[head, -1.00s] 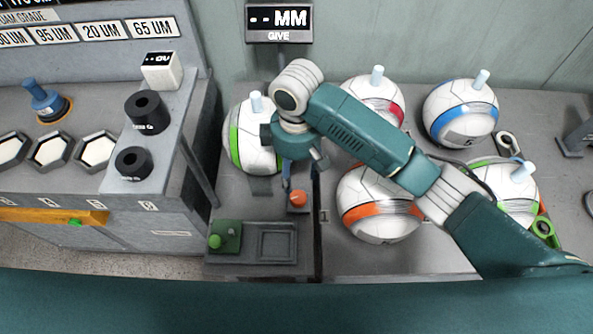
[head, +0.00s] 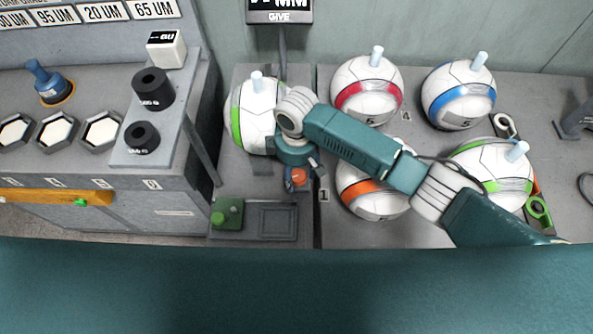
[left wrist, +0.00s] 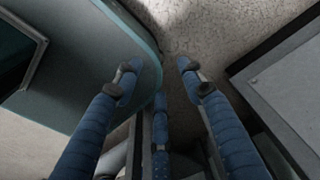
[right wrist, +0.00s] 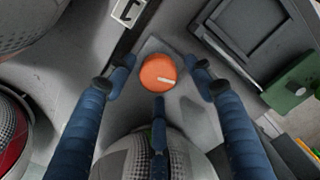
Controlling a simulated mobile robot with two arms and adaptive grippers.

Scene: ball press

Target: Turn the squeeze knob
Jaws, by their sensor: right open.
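The squeeze knob appears to be the small orange round knob (head: 298,175) on the grey bench in front of the green-striped ball. In the right wrist view the orange knob (right wrist: 158,72) shows a pale line on its top. My right gripper (head: 297,182) is above it, pointing down. In the right wrist view its blue fingers (right wrist: 160,70) are open, one on each side of the knob, with small gaps visible. My left gripper (left wrist: 158,68) is open and empty over the floor; it is not in the head view.
A green-striped ball (head: 248,118) stands just behind the knob. A green block with a button (head: 227,214) and a recessed grey tray (head: 276,234) lie in front. Several other balls, including a red-striped one (head: 366,88), stand to the right. A display (head: 280,8) hangs behind.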

